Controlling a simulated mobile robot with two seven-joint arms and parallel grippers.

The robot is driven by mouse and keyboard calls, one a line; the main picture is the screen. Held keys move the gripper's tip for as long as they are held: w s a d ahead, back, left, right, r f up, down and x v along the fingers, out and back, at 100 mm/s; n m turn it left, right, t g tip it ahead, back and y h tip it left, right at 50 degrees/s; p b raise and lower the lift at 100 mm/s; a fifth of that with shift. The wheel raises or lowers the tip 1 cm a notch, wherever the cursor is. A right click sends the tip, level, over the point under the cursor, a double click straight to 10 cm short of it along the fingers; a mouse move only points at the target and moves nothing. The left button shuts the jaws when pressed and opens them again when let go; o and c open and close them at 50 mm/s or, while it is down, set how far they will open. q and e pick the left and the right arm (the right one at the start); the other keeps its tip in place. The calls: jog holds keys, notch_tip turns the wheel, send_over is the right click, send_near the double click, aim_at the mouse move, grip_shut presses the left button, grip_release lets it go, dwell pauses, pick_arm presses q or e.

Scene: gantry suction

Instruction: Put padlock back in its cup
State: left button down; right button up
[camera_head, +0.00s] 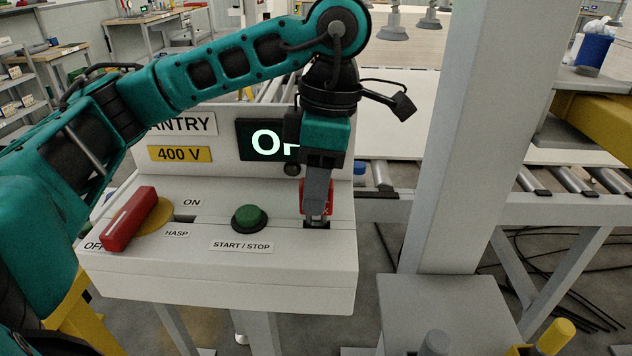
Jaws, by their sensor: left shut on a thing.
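The red padlock (329,199) is at the right end of the grey control box, partly hidden behind my left gripper. My left gripper (317,203) points down and is shut on the padlock. Below the padlock is a small dark recess (317,226) in the box top, which looks like its cup. Grey metal shows between the red body and the recess. I cannot tell whether the padlock rests in the recess or is held just above it. My right gripper is not in view.
The control box (225,285) carries a red handle (128,219) lying toward OFF, a yellow hasp disc (156,215) and a green START/STOP button (249,216). A display (262,140), partly covered by my arm, stands behind. A grey post (458,150) rises to the right, before a roller conveyor.

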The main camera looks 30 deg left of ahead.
pick_arm(q)
jog(key=shift+f+b, duration=1)
jog(key=shift+f, duration=0.2)
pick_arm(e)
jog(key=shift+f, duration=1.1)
pick_arm(q)
jog(key=c, duration=0.7)
grip_release()
jog(key=shift+c, duration=0.2)
jog(key=shift+r, duration=0.3)
jog(key=r+p, duration=0.1)
jog(key=r, duration=0.3)
jog(key=r+p, duration=0.2)
jog(key=r, duration=0.2)
jog(key=w+d+r+p, duration=0.1)
jog(key=r, duration=0.3)
jog(key=shift+w+r+p, duration=0.1)
jog(key=shift+r+p, duration=0.05)
jog(key=shift+p, duration=0.2)
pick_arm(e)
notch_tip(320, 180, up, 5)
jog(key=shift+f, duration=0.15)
